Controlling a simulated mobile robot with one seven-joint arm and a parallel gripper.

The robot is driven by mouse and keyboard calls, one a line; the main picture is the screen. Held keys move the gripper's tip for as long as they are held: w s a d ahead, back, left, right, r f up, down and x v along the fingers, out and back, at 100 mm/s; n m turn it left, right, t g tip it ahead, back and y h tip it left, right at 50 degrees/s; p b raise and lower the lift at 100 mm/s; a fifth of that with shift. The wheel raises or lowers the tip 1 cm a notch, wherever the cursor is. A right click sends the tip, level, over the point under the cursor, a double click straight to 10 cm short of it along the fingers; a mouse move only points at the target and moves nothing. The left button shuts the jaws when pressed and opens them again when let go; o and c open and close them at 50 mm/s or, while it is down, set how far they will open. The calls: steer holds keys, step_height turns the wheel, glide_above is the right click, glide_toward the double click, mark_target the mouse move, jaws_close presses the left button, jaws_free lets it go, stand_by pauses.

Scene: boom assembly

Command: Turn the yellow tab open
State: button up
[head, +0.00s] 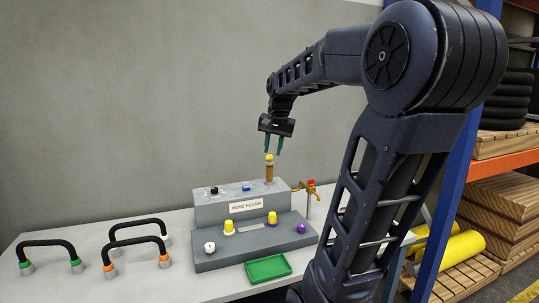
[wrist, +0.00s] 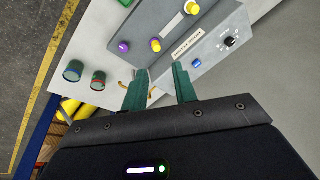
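The grey console (head: 209,212) labelled "HOSE FLUSH" stands on the table. A brass tap (head: 308,190) with a red top is at the right end. I cannot tell which yellow part is the tab.
A green tray (head: 268,268) lies in front of the console. Black handles (head: 48,244) (head: 138,241) stand at the left. The console also has a white, a purple, a black and a blue control. A shelf rack with a blue post (head: 448,180) stands at the right.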

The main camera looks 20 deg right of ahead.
steer(key=w+d+r+m+g, duration=0.1)
steer(key=w+d+m, duration=0.2)
steer(key=w, duration=0.6)
steer(key=w+d+r+m, duration=0.1)
steer(key=w+d+m, duration=0.2)
steer(key=w, duration=0.6)
steer(key=m+g, duration=0.2)
steer(key=m, duration=0.4)
glide_above(269, 158)
step_height(269, 158, down, 5)
steer(key=shift+h, duration=0.3)
steer(key=f, duration=1)
steer(key=shift+w+d+f, duration=0.15)
steer(key=shift+d+f, duration=0.05)
steer(key=shift+f, duration=0.15)
jaws_close()
